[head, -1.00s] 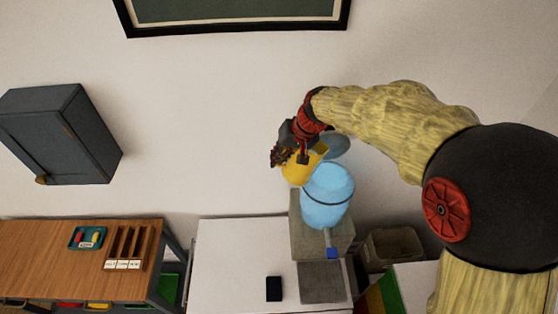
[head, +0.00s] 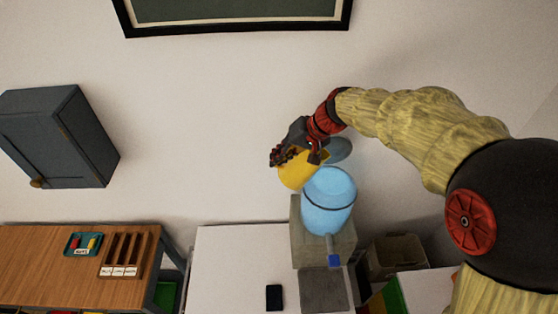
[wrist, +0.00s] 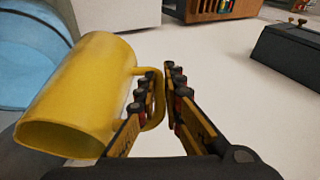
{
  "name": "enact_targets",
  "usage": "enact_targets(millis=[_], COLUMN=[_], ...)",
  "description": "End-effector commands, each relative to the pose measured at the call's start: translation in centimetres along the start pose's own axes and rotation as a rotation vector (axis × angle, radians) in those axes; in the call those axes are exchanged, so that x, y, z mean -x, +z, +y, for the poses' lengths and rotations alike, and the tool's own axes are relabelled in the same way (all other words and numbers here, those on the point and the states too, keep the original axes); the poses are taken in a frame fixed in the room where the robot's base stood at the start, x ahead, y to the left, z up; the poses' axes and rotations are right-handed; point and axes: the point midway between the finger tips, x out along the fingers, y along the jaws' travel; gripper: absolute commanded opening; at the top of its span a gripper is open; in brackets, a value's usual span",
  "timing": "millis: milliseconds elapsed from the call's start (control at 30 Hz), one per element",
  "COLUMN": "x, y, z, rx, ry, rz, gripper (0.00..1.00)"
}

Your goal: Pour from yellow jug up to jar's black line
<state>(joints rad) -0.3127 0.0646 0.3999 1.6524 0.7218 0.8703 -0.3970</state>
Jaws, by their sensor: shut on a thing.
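The yellow jug (head: 294,174) is in the air at the upper left of the jar and looks tilted in the head view. My gripper (wrist: 160,100) is shut on its handle. In the wrist view the jug (wrist: 88,90) lies left of the fingers, with its wide round end toward the camera. I cannot tell how much is in it. The light-blue jar (head: 328,190) has a black line (head: 326,207) around its upper part and a spout with a blue tip low at the front. Its liquid level cannot be told. No stream shows.
The jar stands on a grey block (head: 306,246) on the white table (head: 235,265). A dark flat item (head: 274,297) and a grey slab (head: 323,290) lie in front. A grey round thing (head: 338,150) is behind the jug. A wooden desk (head: 60,270) is at left.

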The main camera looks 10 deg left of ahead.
Motion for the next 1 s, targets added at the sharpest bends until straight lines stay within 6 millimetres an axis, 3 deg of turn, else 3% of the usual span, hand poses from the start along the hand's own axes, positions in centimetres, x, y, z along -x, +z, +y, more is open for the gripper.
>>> enact_targets(millis=[367,1000], x=[0.7,-0.5], y=[-0.3,0.1], z=[-0.1,0.8], rx=[-0.025,-0.044], ry=[-0.094,-0.163], rz=[0.007,0.005], gripper=[0.0,0.0])
